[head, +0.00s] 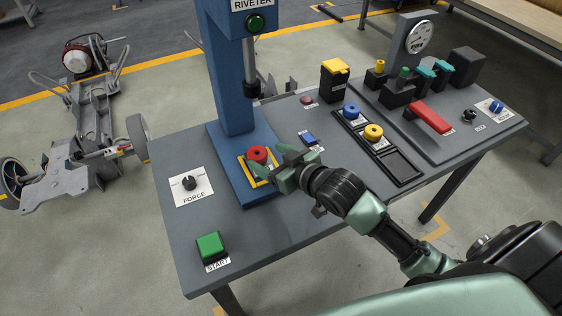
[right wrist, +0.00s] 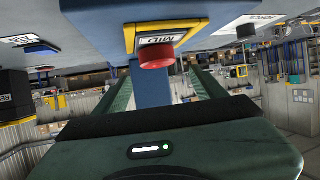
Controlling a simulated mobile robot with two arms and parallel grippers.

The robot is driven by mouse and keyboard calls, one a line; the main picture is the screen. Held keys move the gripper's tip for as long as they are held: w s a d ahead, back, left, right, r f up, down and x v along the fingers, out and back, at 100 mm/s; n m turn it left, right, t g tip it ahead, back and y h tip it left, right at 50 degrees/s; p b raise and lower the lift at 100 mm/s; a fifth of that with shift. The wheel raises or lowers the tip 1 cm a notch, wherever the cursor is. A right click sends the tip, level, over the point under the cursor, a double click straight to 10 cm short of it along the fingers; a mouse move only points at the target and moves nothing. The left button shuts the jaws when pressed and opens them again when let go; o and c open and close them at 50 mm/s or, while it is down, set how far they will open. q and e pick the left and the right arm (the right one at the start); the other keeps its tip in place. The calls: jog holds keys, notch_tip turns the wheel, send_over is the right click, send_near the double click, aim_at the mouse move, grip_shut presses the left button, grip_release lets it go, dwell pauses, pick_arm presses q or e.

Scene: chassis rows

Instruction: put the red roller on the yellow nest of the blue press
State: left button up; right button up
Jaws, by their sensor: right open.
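The red roller (head: 257,154) sits on the yellow nest (head: 250,173) at the foot of the blue press (head: 238,95). It also shows in the right wrist view (right wrist: 156,56), against the yellow frame (right wrist: 129,38) with its "MID" label. That view is upside down, with the table at the top. My right gripper (head: 274,165) is open, just right of the roller in the head view. Its green fingers lie apart in the wrist view, and the roller is not clamped. Whether a finger touches it I cannot tell. My left gripper is not in view.
A black tray (head: 401,169) holds a blue roller (head: 351,112) and a yellow roller (head: 373,133). A force knob (head: 189,183) and a green start button (head: 209,246) are at the left. A red-handled fixture (head: 430,118) stands at the right.

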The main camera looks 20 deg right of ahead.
jog(key=v, duration=0.5)
jog(key=shift+s, duration=0.15)
dwell(0.3)
